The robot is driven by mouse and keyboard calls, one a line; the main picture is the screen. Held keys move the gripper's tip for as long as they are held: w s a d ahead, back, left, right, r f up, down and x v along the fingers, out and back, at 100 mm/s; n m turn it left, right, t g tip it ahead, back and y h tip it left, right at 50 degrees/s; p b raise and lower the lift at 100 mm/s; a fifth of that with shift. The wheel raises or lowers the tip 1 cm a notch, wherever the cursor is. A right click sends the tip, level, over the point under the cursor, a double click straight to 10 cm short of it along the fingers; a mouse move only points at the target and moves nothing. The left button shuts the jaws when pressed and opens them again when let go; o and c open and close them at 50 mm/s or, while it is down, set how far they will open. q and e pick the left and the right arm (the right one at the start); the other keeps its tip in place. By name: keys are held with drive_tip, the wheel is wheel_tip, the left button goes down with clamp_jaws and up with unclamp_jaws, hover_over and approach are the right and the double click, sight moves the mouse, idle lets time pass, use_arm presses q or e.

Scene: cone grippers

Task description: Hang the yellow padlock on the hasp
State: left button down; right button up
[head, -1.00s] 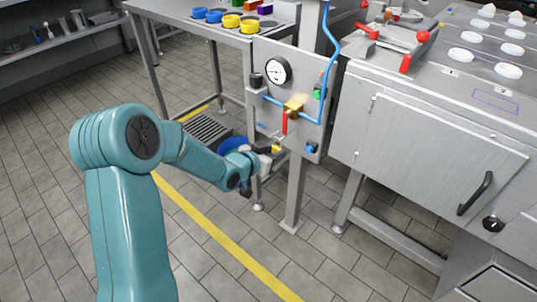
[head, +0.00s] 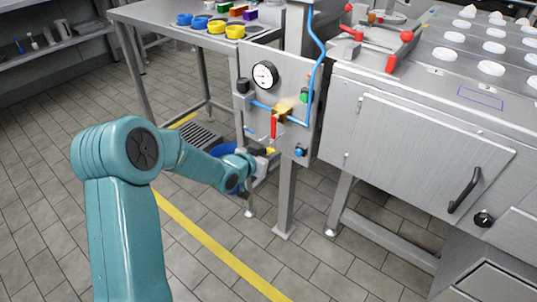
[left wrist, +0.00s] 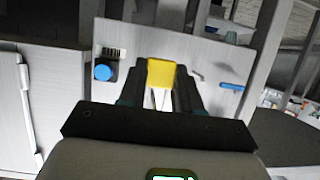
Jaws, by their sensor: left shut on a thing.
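The yellow padlock (left wrist: 161,72) is between the two dark fingers of my left gripper (left wrist: 160,92) in the left wrist view, and the gripper is shut on it. In the head view the left gripper (head: 266,153) is at the lower part of the upright grey panel (head: 285,90), below the red lever. Only a small bit of the padlock (head: 271,150) shows there. I cannot make out the hasp clearly in either view, nor whether the padlock touches the panel. My right gripper is not in view.
A steel cabinet (head: 405,140) stands close on the right. A blue bucket (head: 222,150) is behind my arm.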

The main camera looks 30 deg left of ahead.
use_arm(q)
drive_tip(key=c, duration=0.7)
unclamp_jaws()
drive_tip(key=p+v, duration=0.3)
drive_tip(key=v, duration=1.3)
